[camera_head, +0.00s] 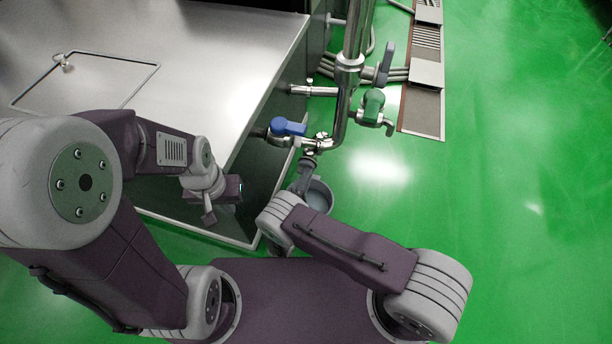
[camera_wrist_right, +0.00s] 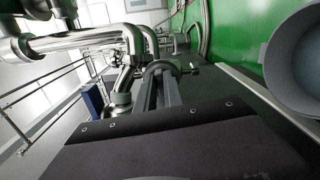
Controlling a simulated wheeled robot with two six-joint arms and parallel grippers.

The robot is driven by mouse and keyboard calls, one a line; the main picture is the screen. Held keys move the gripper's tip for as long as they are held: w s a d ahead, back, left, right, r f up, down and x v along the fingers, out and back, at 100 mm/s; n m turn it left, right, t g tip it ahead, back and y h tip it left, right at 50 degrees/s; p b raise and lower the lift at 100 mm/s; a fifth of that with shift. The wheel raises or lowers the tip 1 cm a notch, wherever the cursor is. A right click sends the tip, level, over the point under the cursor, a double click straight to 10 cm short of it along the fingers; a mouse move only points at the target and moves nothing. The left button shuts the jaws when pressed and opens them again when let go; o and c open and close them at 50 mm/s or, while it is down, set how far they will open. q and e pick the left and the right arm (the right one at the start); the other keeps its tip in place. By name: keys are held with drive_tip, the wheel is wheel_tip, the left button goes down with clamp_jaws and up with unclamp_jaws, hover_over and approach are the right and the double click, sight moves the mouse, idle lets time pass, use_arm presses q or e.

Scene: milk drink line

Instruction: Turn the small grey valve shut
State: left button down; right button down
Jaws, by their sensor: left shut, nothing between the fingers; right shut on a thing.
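The small grey valve (camera_head: 308,161) sits low on the steel pipework, below the blue-handled valve (camera_head: 288,127). My right gripper (camera_head: 304,176) is at this valve from below, its fingers shut on it. In the right wrist view the fingers of my right gripper (camera_wrist_right: 160,88) reach up to a dark grey round part of the valve (camera_wrist_right: 163,67) under the steel pipes. The fingers hide much of the handle, so its exact angle is unclear. My left gripper (camera_head: 209,214) is shut and empty, beside the steel cabinet and away from the valve.
A grey bucket (camera_head: 321,194) is beside my right gripper, and shows at the right in the wrist view (camera_wrist_right: 296,62). A green-handled valve (camera_head: 373,104) and a larger grey handle (camera_head: 386,63) are on pipes to the right. The green floor (camera_head: 500,200) is clear at right.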

use_arm(q)
drive_tip(key=shift+r, duration=0.15)
use_arm(e)
drive_tip(key=shift+f+m, duration=0.1)
drive_tip(key=shift+m, duration=0.5)
drive_tip(key=c, duration=1.5)
unclamp_jaws()
drive_tip(key=shift+o, duration=0.2)
